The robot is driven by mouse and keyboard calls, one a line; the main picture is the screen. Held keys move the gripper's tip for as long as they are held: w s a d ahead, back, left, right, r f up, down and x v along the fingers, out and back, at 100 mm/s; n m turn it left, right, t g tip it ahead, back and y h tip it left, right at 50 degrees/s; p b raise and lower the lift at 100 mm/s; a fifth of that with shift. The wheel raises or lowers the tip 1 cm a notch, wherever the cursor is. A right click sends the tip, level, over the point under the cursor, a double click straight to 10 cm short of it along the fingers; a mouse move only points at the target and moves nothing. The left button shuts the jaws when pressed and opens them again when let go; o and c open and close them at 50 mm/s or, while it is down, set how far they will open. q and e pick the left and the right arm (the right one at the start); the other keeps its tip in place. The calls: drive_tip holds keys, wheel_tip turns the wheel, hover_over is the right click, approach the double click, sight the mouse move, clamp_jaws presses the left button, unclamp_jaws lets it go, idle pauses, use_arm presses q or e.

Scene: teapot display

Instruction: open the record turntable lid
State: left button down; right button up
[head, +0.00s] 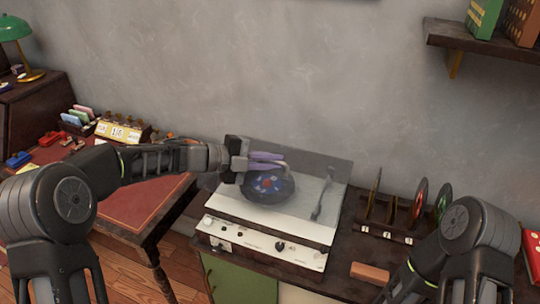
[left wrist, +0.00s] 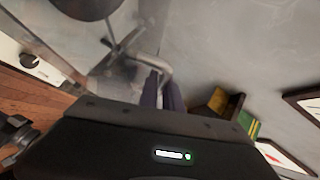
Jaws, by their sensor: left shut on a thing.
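The record turntable (head: 262,238) is a white unit with knobs on its front, standing on a dark cabinet. A dark record with a blue and red label (head: 268,184) and a tonearm (head: 322,198) show through its clear lid (head: 335,172). The lid looks raised, but its exact angle is hard to tell. My left gripper (head: 266,161) is at the lid's upper left, its purple fingers closed on the lid handle. In the left wrist view, the grey bent handle (left wrist: 150,62) runs to the fingers (left wrist: 163,95). My right gripper is outside both views; only its arm shows.
A rack with upright records (head: 395,215) stands right of the turntable, with a brown block (head: 370,272) in front. A desk (head: 135,205) with small items is at left. A wall shelf (head: 480,45) is at upper right. Bare wall lies behind.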

use_arm(q)
drive_tip(key=w+r+p, duration=0.1)
drive_tip(key=r+p, duration=0.1)
drive_tip(key=r, duration=0.1)
drive_tip(key=w+d+r+p, duration=0.1)
drive_tip(key=r+p, duration=0.1)
drive_tip(key=shift+w, duration=0.3)
drive_tip(key=shift+w+d+r+p, duration=0.1)
drive_tip(key=shift+w+r+p, duration=0.35)
drive_tip(key=shift+w, duration=0.1)
drive_tip(key=shift+f, duration=0.1)
